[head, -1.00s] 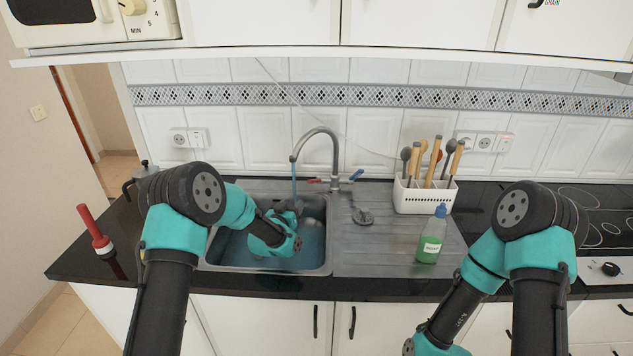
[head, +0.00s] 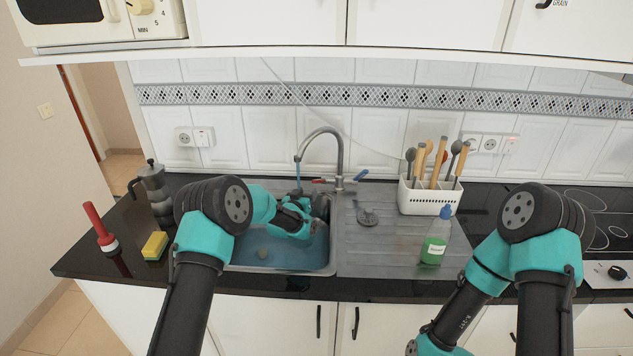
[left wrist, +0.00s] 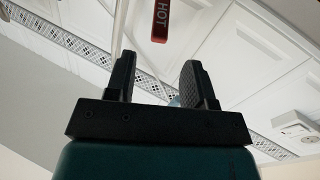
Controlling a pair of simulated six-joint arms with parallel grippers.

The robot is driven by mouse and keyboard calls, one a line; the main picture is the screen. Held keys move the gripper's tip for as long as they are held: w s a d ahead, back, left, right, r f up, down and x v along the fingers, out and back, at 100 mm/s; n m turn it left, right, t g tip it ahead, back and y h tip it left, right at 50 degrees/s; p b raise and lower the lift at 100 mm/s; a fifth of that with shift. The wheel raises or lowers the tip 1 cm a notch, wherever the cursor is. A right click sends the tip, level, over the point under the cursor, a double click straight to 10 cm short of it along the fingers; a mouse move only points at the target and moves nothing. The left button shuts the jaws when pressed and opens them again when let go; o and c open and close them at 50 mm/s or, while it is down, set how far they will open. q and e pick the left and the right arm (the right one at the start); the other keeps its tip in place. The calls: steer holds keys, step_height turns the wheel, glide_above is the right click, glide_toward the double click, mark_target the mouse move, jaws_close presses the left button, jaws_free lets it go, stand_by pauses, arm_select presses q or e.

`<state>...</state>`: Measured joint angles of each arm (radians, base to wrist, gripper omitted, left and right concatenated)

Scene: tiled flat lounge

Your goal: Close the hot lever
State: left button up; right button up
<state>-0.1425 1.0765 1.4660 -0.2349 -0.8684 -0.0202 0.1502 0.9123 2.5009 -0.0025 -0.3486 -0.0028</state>
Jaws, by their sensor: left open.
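The red hot lever (head: 321,181) sticks out to the left at the base of the curved metal tap (head: 340,150). In the left wrist view, its red end marked HOT (left wrist: 161,20) is above and beyond my fingertips, apart from them. The blue lever (head: 360,175) sticks out to the right. Bluish water (head: 298,172) runs from the spout. My left gripper (head: 318,203) is over the sink, below the hot lever; its two fingers stand apart and empty in the left wrist view (left wrist: 156,72). My right arm is at the right, its gripper out of view.
The sink (head: 275,266) holds water. A yellow sponge (head: 155,245), a moka pot (head: 153,190) and a red-handled plunger (head: 99,228) stand left. A green soap bottle (head: 435,243) and a white utensil holder (head: 428,197) stand right. The drainboard (head: 385,245) is mostly bare.

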mark_target(319, 181)
arm_select(q)
steer(key=shift+x, duration=4.8)
jaws_close()
